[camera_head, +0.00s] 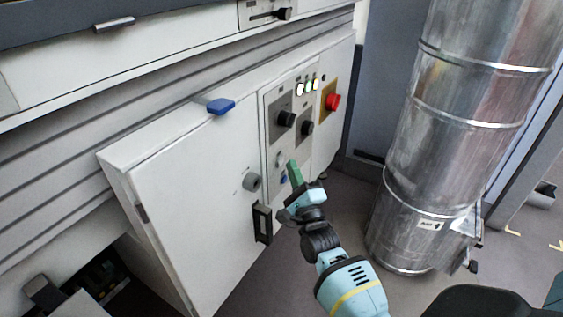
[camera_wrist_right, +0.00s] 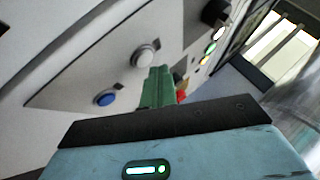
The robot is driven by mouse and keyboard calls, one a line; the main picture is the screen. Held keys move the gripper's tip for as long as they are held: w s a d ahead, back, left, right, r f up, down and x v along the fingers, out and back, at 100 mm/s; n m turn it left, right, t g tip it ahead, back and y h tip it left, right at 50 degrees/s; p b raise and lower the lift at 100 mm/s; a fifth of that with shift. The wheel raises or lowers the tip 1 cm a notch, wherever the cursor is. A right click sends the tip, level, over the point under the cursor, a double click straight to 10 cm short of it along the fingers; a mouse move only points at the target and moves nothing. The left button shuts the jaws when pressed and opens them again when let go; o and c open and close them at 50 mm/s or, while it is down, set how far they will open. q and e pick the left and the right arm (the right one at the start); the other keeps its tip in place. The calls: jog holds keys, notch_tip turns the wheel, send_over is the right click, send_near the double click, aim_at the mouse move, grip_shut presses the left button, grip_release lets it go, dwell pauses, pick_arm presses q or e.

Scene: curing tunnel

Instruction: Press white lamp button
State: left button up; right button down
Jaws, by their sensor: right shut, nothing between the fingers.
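The white button (camera_head: 280,158) is a small round knob on the grey control panel of the cabinet. It shows larger in the right wrist view (camera_wrist_right: 146,53), above a blue button (camera_wrist_right: 105,98). My right gripper (camera_head: 293,166) has its green fingers shut and empty, pointing at the panel close to the two buttons. In the right wrist view the fingertips (camera_wrist_right: 159,72) show just below and right of the white button. I cannot tell whether they touch the panel. In the head view the fingers partly crowd the blue button (camera_head: 284,180). My left gripper is not in view.
The panel (camera_head: 272,107) also has black rotary knobs (camera_head: 286,119) and a row of lit lamps (camera_head: 308,86). A red emergency button (camera_head: 333,102) sits farther right. A black door handle (camera_head: 262,223) is left of my right wrist. A metal duct (camera_head: 440,150) stands at right.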

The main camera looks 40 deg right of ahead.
jog(key=shift+w+a, duration=0.25)
jog(key=shift+w, duration=0.45)
dwell(0.7)
jog(key=shift+s, duration=0.1)
jog(key=shift+s+d, duration=0.25)
jog(key=shift+s, duration=0.4)
jog(key=s, duration=0.1)
jog(key=s+d+p, duration=0.1)
jog(key=s, duration=0.1)
jog(key=s+d+p, duration=0.1)
jog(key=shift+s, duration=0.3)
dwell(0.4)
dwell(0.3)
